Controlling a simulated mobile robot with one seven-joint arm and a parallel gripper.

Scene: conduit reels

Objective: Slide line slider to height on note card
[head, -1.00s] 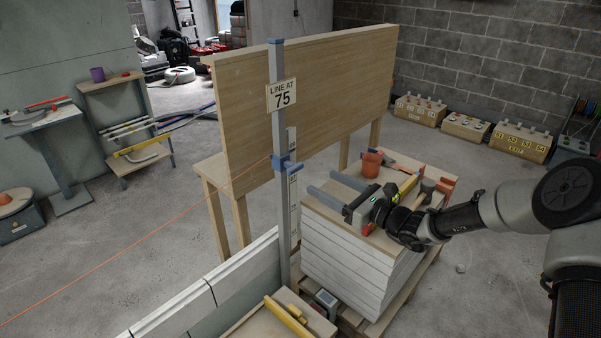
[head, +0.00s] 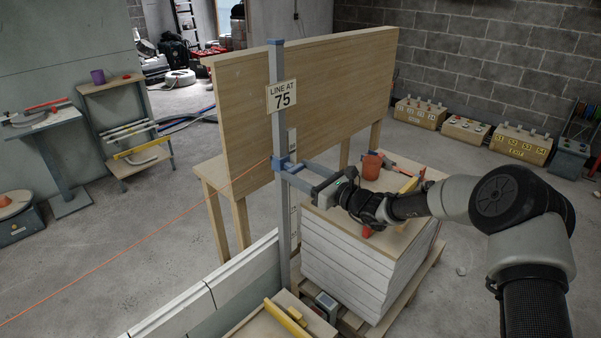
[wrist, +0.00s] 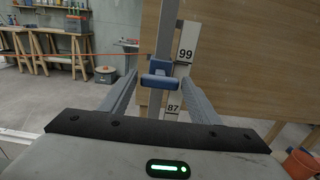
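The blue line slider (head: 281,164) sits on a grey upright post (head: 277,130), with an orange line running from it to the lower left. The note card (head: 282,95) higher on the post reads "LINE AT 75". My gripper (head: 297,171) reaches the slider from the right with its fingers spread. In the wrist view the slider (wrist: 160,76) lies between the two fingers (wrist: 160,84), with a gap showing on each side. Scale labels 99 (wrist: 185,55) and 87 (wrist: 173,107) show behind it. Whether the fingers touch it, I cannot tell.
A large wooden panel (head: 320,90) stands close behind the post. A stack of white boards (head: 345,260) with an orange cup (head: 371,166) and tools on top lies under my arm. A low block wall (head: 190,300) runs to the lower left.

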